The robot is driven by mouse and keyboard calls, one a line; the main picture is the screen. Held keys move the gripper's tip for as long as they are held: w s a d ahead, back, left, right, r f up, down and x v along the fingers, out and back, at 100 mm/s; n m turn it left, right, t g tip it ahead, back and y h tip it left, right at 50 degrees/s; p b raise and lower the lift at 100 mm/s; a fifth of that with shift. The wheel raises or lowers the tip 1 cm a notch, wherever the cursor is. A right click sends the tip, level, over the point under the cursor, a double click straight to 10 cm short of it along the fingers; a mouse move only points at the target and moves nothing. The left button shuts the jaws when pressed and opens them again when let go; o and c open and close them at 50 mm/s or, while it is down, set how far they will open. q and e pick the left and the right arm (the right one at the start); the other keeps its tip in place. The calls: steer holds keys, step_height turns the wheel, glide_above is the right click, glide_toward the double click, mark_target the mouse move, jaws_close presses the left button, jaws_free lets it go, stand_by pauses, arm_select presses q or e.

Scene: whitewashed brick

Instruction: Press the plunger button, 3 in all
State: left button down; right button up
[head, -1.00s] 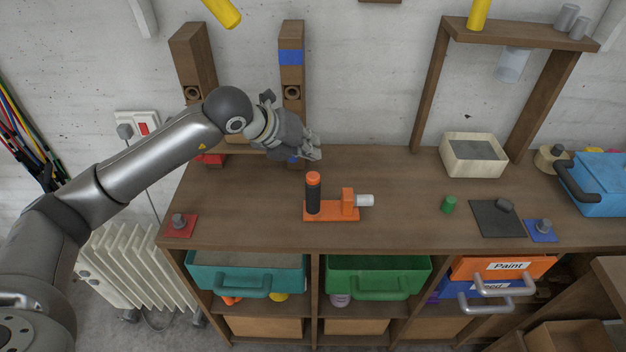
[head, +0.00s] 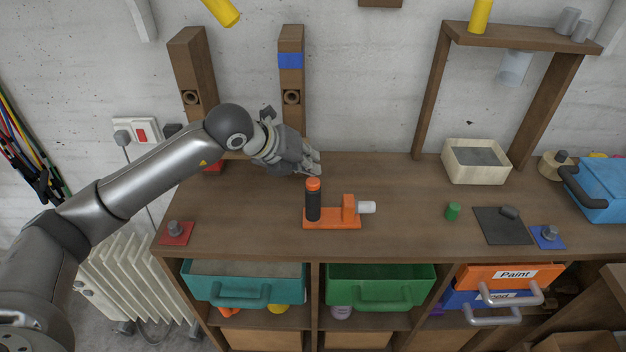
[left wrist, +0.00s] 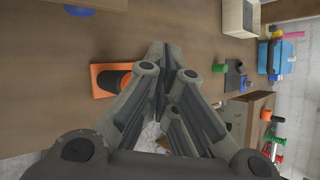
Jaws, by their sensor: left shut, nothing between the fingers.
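An orange base (head: 335,224) lies on the wooden bench. A black upright cylinder with an orange top (head: 313,199) stands on its left end. An orange block with a white cylinder (head: 367,207) pointing right stands on its right end. Which part is the plunger button is not clear. My left gripper (head: 316,166) is shut and empty, just behind and above the black cylinder in the head view, with a small gap visible. In the left wrist view its closed fingers (left wrist: 170,52) partly hide the orange base (left wrist: 97,80). My right gripper is not in view.
A green cylinder (head: 453,211), a dark mat (head: 500,232) and a pale box (head: 477,175) lie to the right. A red plate with a knob (head: 176,236) is at the left. Two wooden posts (head: 292,90) stand behind my gripper. Bench around the orange base is clear.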

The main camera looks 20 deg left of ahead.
arm_select(q)
steer(key=shift+f, duration=0.1)
stand_by(0.7)
steer(key=shift+f+b, duration=0.35)
steer(key=shift+b, duration=0.25)
steer(key=shift+f+b, duration=0.65)
steer(key=shift+b, duration=0.05)
stand_by(0.6)
steer(key=shift+r, duration=0.1)
steer(key=shift+r+p, duration=0.5)
steer(key=shift+r, duration=0.5)
steer(key=shift+r+p, duration=1.3)
steer(key=shift+r, duration=1.25)
